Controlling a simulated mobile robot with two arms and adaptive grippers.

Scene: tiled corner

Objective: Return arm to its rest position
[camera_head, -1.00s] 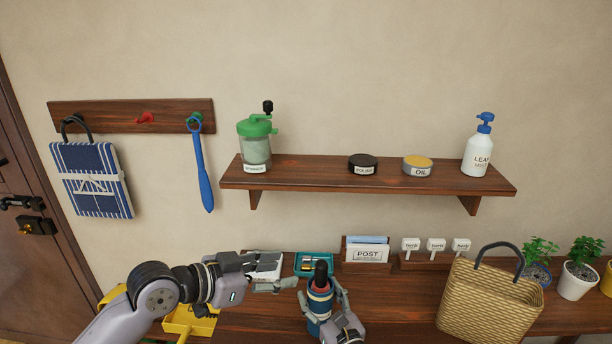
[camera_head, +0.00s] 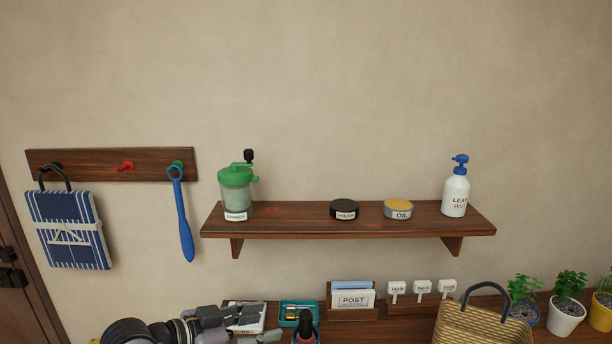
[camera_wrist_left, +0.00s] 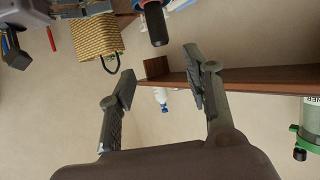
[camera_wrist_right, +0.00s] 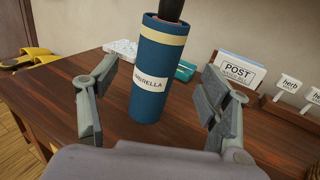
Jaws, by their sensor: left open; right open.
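My left gripper (camera_head: 268,322) is low in the head view, its lower part cut off by the bottom edge. In the left wrist view its two fingers (camera_wrist_left: 160,82) are apart with nothing between them. My right gripper (camera_wrist_right: 160,80) shows in the right wrist view with its fingers apart. A blue cylinder labelled UMBRELLA (camera_wrist_right: 157,55) stands upright on the wooden bench in front of these fingers, with visible gaps on both sides. Its dark top (camera_head: 305,322) shows at the bottom of the head view. I cannot see the right gripper there.
The wall shelf (camera_head: 290,222) holds a green-lidded grinder (camera_head: 237,188), two tins and a spray bottle (camera_head: 456,190). A peg rail (camera_head: 90,166) is at left. On the bench (camera_wrist_right: 90,95) are a teal tray (camera_head: 299,312), POST holder (camera_head: 352,300), herb signs, basket (camera_head: 480,325) and plants.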

